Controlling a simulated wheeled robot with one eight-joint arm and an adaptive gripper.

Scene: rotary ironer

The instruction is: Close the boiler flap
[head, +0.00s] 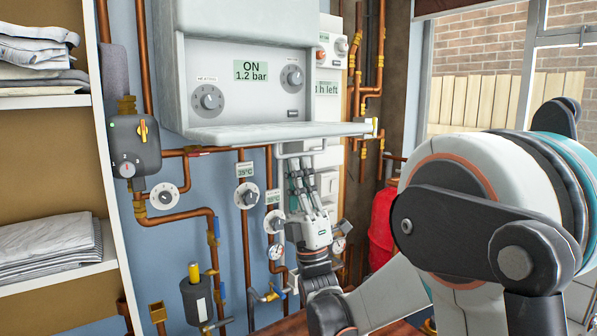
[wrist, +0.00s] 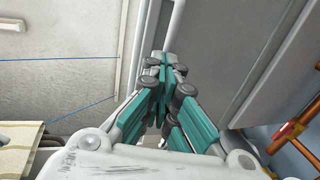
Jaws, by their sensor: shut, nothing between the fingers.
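The white boiler (head: 245,65) hangs on the blue wall with its control panel exposed, showing "ON 1.2 bar". Its flap (head: 280,133) is folded down and sticks out nearly level below the panel. My gripper (head: 295,163) is beneath the right part of the flap, pointing up, shut and empty. In the wrist view the shut fingertips (wrist: 165,62) are close to a grey panel edge, which appears to be the flap (wrist: 240,55). I cannot tell whether they touch it.
Copper pipes, dials and valves (head: 247,195) cover the wall below the boiler, close around my gripper. A shelf with folded cloth (head: 50,240) stands at left. A red container (head: 383,225) is at right, and a window is behind my arm.

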